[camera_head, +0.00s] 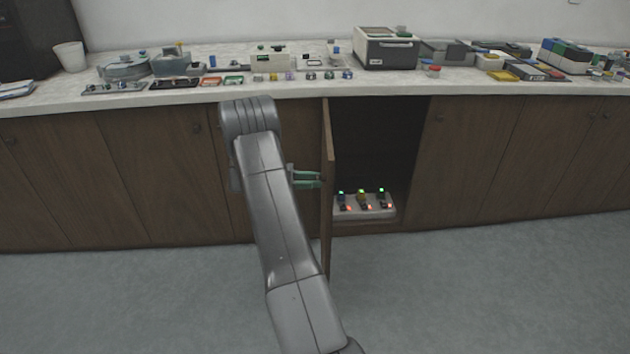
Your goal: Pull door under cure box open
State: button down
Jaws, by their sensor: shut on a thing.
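The cure box (387,49), a grey and white box with a dark front, stands on the counter. The wooden door (327,215) under it stands wide open, seen almost edge-on, its hinge side out of clear sight. The dark cupboard opening (375,140) is exposed to its right. My gripper (312,180), with green fingers, is at the door's left face, shut on its knob; the knob itself is mostly hidden by the fingers. My grey arm covers part of the cabinet front left of the door.
Inside the cupboard a pale tray (362,214) holds several small items with green, yellow and red lights. Closed doors (510,160) flank the opening. The counter (215,93) is crowded with small devices. The grey floor (480,290) in front is clear.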

dwell(0.3)
jog(key=c, duration=1.1)
grip_release()
jog(key=shift+c, duration=0.2)
jog(key=a+p, duration=0.5)
jog(key=a, duration=0.6)
jog(key=shift+s+a+r, duration=0.3)
jog(key=shift+r, duration=0.05)
jog(key=a+p, duration=0.1)
jog(key=p, duration=0.3)
jog(key=shift+w, duration=0.1)
jog(key=p, duration=0.2)
jog(key=shift+a+p, duration=0.1)
jog(key=shift+p, duration=0.2)
